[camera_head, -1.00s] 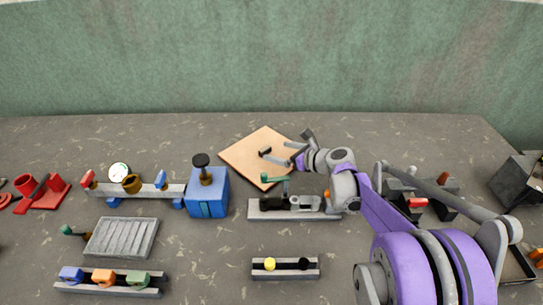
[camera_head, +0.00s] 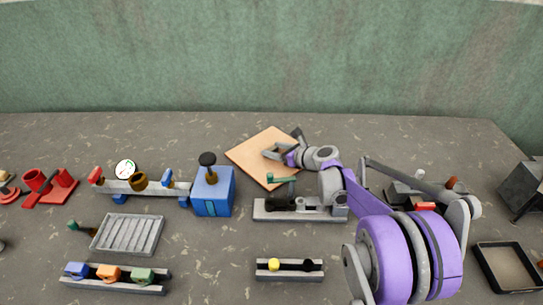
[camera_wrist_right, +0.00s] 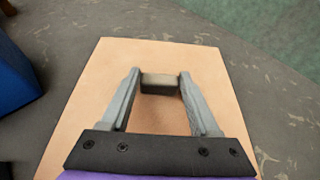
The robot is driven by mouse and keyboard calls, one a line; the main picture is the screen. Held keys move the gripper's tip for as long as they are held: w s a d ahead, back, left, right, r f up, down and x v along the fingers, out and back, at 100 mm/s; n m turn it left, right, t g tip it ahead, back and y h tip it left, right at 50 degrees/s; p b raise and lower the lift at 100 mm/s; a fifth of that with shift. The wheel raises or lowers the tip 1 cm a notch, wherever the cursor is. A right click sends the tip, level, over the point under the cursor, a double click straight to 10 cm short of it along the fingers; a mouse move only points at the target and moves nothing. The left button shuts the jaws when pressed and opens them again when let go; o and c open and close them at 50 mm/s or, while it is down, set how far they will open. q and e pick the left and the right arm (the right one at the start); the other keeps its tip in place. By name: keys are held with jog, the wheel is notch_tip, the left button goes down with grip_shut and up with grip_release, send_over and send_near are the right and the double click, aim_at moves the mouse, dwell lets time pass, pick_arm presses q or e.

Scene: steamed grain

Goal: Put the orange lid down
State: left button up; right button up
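A flat, square, peach-orange panel (camera_head: 250,152), which I take as the orange lid, lies on the grey table at the back middle. My right gripper (camera_head: 268,153) is low over the lid. In the wrist view, the right gripper's fingertips (camera_wrist_right: 160,78) stand on either side of the block, which spans the gap. I cannot tell whether they press on it. My left gripper is not in view.
A blue box (camera_head: 213,193) with a black knob stands left of the lid. A grey fixture (camera_head: 330,207) is just in front. The table behind the lid is clear.

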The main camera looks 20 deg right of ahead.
grip_shut()
jog(key=shift+r, duration=0.1)
notch_tip(320, 180, up, 18)
jog(key=p, duration=0.2)
dwell(0.5)
